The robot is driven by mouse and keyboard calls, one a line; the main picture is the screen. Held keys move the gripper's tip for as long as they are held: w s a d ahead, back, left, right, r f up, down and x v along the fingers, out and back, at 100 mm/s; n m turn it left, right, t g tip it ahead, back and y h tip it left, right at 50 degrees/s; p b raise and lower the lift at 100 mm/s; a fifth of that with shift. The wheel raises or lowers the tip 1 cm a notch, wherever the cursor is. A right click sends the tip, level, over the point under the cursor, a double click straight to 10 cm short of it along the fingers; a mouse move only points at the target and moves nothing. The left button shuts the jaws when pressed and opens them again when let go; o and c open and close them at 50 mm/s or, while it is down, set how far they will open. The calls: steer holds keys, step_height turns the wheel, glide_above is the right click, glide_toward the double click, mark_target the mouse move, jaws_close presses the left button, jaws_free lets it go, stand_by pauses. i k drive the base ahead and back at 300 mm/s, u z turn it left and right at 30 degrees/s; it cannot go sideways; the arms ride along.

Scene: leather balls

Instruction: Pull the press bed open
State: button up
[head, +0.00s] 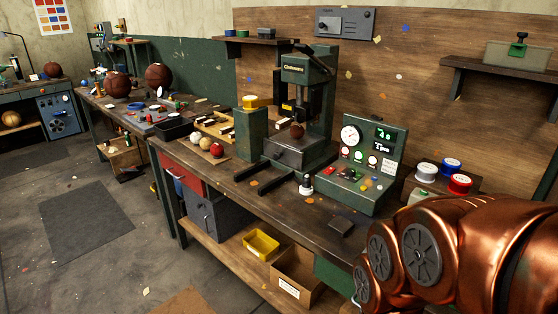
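The green press (306,70) stands on the long workbench in the middle of the head view. Its bed (288,153) is a dark grey block low in the frame, between two dark rails (254,178) that reach toward the bench's front edge. A small brown ball (297,131) sits at the bed, under the press head. I cannot tell how far the bed is in or out. My copper arm fills the lower right corner, well apart from the press. My gripper is not visible.
Right of the press is a green control box (362,167) with a gauge and lit display. A white-topped knob (306,186) stands before it. Left are red and cream balls (217,150) and a black tray (174,129). Floor left of the bench (110,260) is mostly clear.

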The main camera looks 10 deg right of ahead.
mark_target(281, 148)
steer(key=i, duration=1.05)
steer(key=u, duration=1.8)
